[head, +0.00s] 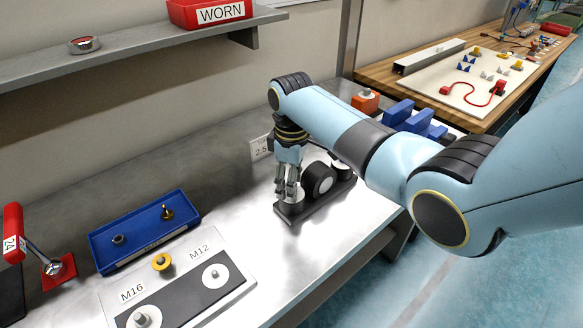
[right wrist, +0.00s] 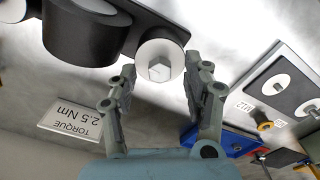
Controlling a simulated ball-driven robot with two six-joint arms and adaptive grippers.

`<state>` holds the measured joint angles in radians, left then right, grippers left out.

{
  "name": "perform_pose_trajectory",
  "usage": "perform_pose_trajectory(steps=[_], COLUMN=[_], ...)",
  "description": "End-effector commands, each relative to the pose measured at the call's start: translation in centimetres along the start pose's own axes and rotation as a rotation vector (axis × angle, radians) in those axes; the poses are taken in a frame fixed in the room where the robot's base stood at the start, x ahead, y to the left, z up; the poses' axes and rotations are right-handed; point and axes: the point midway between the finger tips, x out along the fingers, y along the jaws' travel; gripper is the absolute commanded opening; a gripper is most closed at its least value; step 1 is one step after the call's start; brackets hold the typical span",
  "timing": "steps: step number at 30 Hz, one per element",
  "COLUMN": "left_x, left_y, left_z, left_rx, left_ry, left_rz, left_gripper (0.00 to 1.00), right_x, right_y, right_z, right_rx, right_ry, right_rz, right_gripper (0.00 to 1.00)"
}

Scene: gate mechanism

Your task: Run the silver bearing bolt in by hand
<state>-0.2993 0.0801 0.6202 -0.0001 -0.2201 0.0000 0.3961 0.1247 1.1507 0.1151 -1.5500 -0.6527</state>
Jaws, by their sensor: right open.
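The silver bearing bolt (right wrist: 160,69) shows a hex head in the middle of a round white disc (right wrist: 150,50) at one end of a dark base plate (head: 318,206). A thick black roller (head: 319,180) with a pale face stands beside it on the plate. My right gripper (head: 289,190) points down at the near left end of this plate. In the right wrist view its two fingers (right wrist: 160,85) are open on either side of the bolt head, with gaps visible. In the head view the fingers hide the bolt. My left gripper is not in view.
A torque label (right wrist: 71,122) reads 2.5 Nm. A blue tray (head: 110,262) with small parts and an M16/M12 board (head: 240,291) lie to the left. A red-handled tool (head: 14,232) stands at the far left. Blue blocks (head: 408,115) stand behind my right arm.

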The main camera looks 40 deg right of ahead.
Motion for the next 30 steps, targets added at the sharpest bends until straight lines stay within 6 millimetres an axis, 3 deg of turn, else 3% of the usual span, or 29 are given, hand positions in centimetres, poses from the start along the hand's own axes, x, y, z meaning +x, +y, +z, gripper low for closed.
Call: perform_pose_trajectory(steps=[10, 21, 24, 25, 30], left_x=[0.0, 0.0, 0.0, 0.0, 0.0], left_y=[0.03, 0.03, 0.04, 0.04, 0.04], left_z=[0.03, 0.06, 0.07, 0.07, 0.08], left_rx=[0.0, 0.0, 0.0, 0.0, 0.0], left_ry=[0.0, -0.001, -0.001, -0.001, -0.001], left_rz=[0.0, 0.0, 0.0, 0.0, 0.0], left_gripper=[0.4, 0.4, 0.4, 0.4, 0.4], right_x=[0.43, 0.42, 0.41, 0.41, 0.41], right_y=[-0.01, -0.01, -0.02, -0.01, -0.02], right_z=[-0.03, -0.02, -0.03, -0.02, -0.02], right_rx=[0.0, 0.0, 0.0, 0.0, 0.0], right_ry=[0.001, 0.001, 0.001, 0.001, 0.0], right_rz=[0.001, 0.0, 0.0, 0.0, 0.0], right_gripper=[0.5, 0.02, 0.0, 0.2, 0.0])
